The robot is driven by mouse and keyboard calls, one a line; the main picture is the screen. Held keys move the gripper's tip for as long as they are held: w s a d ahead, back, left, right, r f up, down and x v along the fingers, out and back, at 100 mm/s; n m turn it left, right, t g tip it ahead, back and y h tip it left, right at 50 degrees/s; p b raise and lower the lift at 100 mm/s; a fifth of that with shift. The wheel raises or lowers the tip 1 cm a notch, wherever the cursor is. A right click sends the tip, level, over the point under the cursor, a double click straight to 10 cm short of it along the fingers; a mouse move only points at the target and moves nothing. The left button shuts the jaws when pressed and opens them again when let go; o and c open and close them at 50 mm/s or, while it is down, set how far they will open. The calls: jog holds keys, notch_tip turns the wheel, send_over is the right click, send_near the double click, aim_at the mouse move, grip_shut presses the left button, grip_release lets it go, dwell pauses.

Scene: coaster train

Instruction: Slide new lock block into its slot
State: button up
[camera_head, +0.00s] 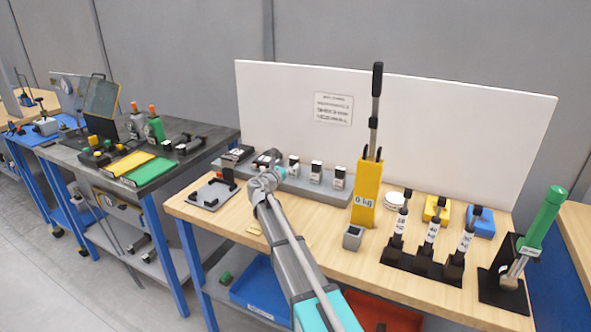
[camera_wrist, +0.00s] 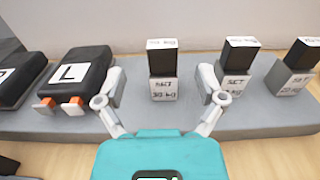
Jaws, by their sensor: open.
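Another black block (camera_wrist: 18,78) is partly cut off at the left edge. I cannot tell for sure which is the new lock block. My gripper (camera_wrist: 161,99) is open and empty, its left finger close to the right side of the L block. A small black-topped grey block (camera_wrist: 163,75) stands between and beyond the fingertips. In the head view my gripper (camera_head: 265,172) is over the ledge's left part. No slot is clearly recognisable.
A grey plate with black brackets (camera_head: 210,193) lies left on the wooden bench (camera_head: 300,243). A tall yellow holder with a lever (camera_head: 367,195) stands right of my arm. Black-based upright units (camera_head: 425,262) stand further right. A white panel (camera_head: 430,130) closes the back.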

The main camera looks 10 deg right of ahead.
aim_at(293, 159)
jog(key=shift+w+d, duration=0.15)
jog(key=shift+x, duration=2.55)
jog(key=shift+r, duration=0.1)
grip_shut()
